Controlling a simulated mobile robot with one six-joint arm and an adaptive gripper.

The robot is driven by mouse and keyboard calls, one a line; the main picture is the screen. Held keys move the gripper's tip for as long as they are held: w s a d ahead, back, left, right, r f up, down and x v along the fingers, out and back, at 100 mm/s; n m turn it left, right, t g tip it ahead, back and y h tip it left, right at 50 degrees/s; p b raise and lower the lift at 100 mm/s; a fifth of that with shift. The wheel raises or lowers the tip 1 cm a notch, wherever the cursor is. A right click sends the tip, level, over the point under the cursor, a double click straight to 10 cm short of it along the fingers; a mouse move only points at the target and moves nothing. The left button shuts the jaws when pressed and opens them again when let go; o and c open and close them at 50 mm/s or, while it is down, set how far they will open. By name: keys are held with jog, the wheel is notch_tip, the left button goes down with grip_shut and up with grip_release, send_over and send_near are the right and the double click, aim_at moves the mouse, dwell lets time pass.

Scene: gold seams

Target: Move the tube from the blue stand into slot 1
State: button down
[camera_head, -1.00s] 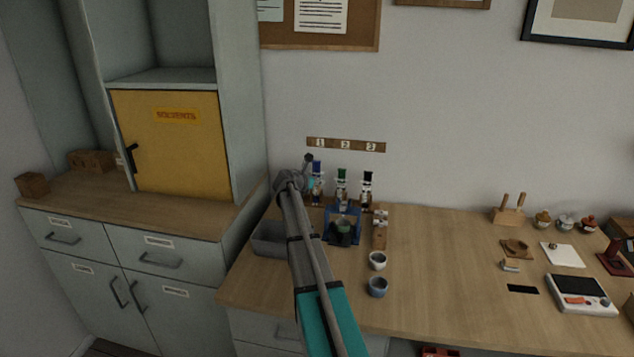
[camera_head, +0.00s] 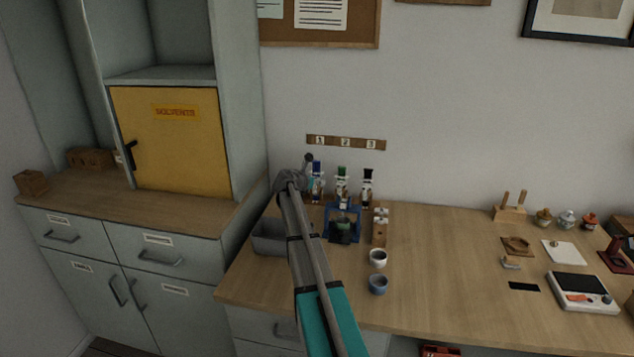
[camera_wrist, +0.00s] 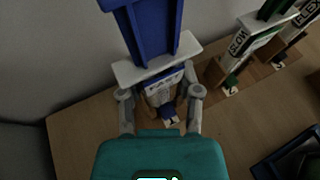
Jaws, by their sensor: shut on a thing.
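The tube (camera_wrist: 152,28) is a double syringe with a blue plunger, a white flange and a label that seems to read FAST. My gripper (camera_wrist: 162,104) is shut on its body below the flange. In the head view the tube's blue top (camera_head: 317,167) stands under the wall's number 1, with my gripper (camera_head: 311,184) at its left side. Whether its lower end sits in slot 1 is hidden.
A green-topped tube (camera_head: 342,172) and a black-topped tube (camera_head: 367,175) stand close on the right. A grey bin (camera_head: 268,240) is at the left, with two small cups (camera_head: 377,259) in front. The bench's middle is clear.

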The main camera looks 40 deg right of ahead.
jog(key=shift+f, duration=0.2)
dwell(0.4)
dwell(0.3)
jog(key=shift+c, duration=1)
grip_release()
jog(key=shift+f+b, duration=0.25)
jog(key=shift+b, duration=0.2)
jog(key=shift+o, duration=0.6)
jog(key=shift+s+a+r, duration=0.1)
jog(key=shift+a+r, duration=0.05)
